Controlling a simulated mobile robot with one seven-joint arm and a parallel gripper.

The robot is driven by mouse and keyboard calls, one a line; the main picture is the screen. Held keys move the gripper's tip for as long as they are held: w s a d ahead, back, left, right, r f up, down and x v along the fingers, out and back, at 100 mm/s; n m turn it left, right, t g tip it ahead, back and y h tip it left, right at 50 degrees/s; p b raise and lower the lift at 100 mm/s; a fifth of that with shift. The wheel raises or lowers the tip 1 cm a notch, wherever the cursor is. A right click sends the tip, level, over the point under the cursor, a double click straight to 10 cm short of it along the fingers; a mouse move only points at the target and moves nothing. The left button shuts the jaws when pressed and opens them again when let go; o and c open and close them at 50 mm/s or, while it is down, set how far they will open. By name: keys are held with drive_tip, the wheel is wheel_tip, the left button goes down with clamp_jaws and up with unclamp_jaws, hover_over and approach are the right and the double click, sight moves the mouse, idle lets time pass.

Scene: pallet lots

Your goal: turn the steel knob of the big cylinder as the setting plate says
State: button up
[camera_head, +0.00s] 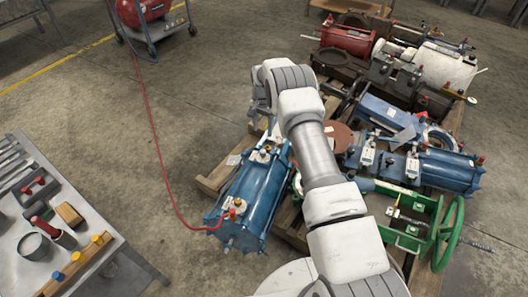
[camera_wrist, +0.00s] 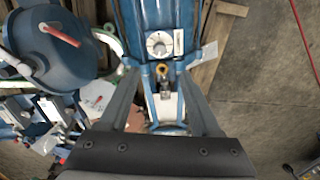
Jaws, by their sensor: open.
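The big blue cylinder (camera_head: 250,197) lies on the pallet's left edge in the head view, with small fittings and a pale plate on its far end. In the wrist view the blue cylinder body (camera_wrist: 146,13) runs up the picture. On it sits a round pale metal dial or knob (camera_wrist: 159,44), with a narrow white plate (camera_wrist: 179,42) right beside it. The plate's marks are too small to read. My gripper (camera_wrist: 160,75) is open and empty, its fingers spread either side of a small brass-and-dark fitting (camera_wrist: 162,72). The dial lies just beyond the fingertips. Contact cannot be told.
A red hose (camera_head: 161,150) runs from the compressor (camera_head: 143,10) to the blue cylinder's near end. More cylinders and a green frame with handwheel (camera_head: 447,232) crowd the pallet to the right.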

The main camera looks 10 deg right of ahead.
sight(263, 151)
wheel_tip(263, 151, down, 13)
drive_tip(key=b, duration=0.4)
clamp_jaws()
